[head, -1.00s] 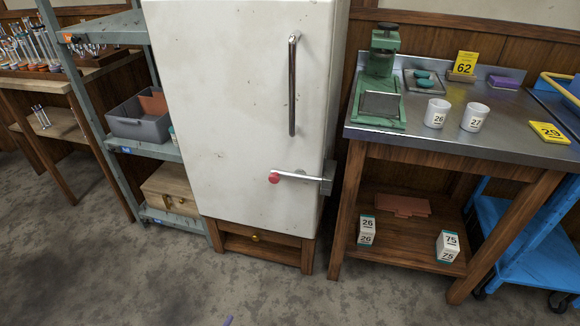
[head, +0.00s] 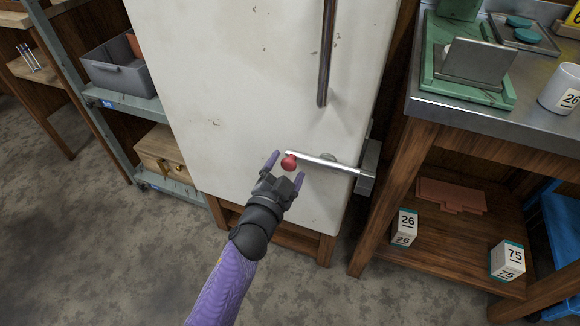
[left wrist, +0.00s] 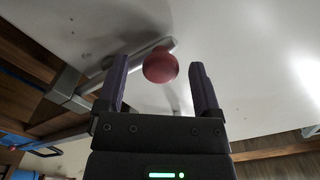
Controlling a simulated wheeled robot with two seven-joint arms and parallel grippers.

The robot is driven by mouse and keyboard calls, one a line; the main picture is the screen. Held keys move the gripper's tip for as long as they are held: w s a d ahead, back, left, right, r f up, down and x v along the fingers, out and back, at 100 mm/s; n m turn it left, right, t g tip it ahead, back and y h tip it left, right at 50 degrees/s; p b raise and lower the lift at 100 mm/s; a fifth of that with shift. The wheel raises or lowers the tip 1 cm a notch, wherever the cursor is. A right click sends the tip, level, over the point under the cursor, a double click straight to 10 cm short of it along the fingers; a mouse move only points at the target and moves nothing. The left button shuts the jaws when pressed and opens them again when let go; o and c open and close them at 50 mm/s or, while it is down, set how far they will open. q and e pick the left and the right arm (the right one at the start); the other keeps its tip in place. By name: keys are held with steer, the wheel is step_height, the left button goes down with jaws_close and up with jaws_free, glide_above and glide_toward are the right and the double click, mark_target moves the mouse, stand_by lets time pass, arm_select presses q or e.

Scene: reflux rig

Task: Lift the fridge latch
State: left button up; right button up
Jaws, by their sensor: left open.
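The white fridge (head: 225,95) stands in the middle of the head view, its door shut. Its latch (head: 330,164) is a metal bar lying nearly level across the door, with a red knob (head: 289,161) at its left end and a metal bracket at its right end. My left gripper (head: 286,167) is open, at the knob end of the latch. In the left wrist view the red knob (left wrist: 160,65) shows between and a little beyond the two fingertips, with no finger seen closed on it. My right gripper is not in view.
A long vertical handle (head: 327,50) is on the door above the latch. A metal shelf (head: 135,105) with a grey bin stands on the left. A steel-topped wooden bench (head: 460,118) stands close on the right. Grey floor is clear in front.

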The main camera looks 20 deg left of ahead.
arm_select(q)
steer(key=shift+w, duration=0.7)
jaws_close()
